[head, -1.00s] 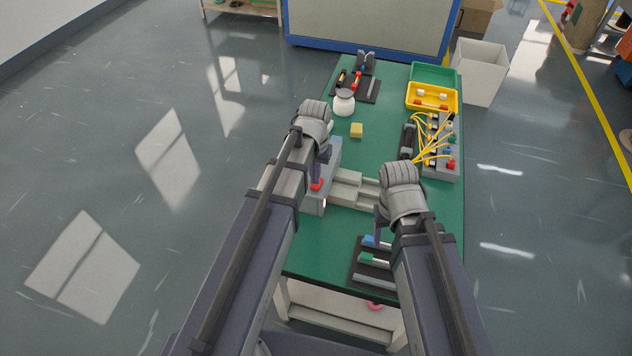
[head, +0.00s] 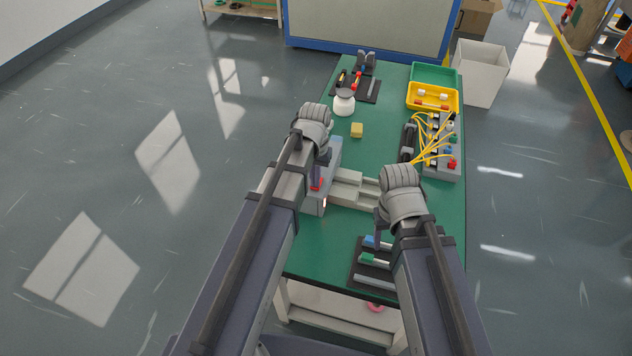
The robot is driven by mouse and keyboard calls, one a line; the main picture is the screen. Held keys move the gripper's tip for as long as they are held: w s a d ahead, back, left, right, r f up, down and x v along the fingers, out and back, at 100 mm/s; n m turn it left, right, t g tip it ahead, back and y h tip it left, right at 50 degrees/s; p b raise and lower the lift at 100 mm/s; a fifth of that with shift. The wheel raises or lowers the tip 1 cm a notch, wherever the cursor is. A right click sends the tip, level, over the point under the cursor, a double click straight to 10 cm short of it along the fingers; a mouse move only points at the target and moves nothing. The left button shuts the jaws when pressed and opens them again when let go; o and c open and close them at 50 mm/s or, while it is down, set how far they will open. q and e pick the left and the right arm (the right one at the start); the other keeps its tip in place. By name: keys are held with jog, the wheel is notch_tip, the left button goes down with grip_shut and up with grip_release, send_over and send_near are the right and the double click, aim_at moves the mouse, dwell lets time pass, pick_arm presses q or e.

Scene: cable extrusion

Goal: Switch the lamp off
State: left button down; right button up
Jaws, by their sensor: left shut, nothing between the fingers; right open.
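A grey box-shaped device (head: 313,204) stands on the left side of the green table. A red button or switch (head: 317,184) is on its top, and a small bright white spot, perhaps the lamp (head: 325,202), shows on its near end. My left gripper (head: 317,180) is shut and empty, pointing down over the device with its tips at or just above the red part; I cannot tell if they touch. My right gripper (head: 378,238) is open beside the black rack at the near right; my arm hides part of it.
Pale blocks (head: 355,188) adjoin the device. The black rack (head: 355,275) holds blue and green-ended pieces.

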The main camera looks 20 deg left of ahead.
pick_arm(q)
notch_tip(320, 180, up, 7)
jog(key=p, duration=0.7)
dwell(0.3)
jog(key=shift+s+d, duration=0.15)
jog(key=s+d+m+y, duration=0.1)
jog(key=s+d+m, duration=0.2)
jog(key=s+d, duration=0.7)
jog(key=s, duration=0.4)
jog(key=shift+d, duration=0.1)
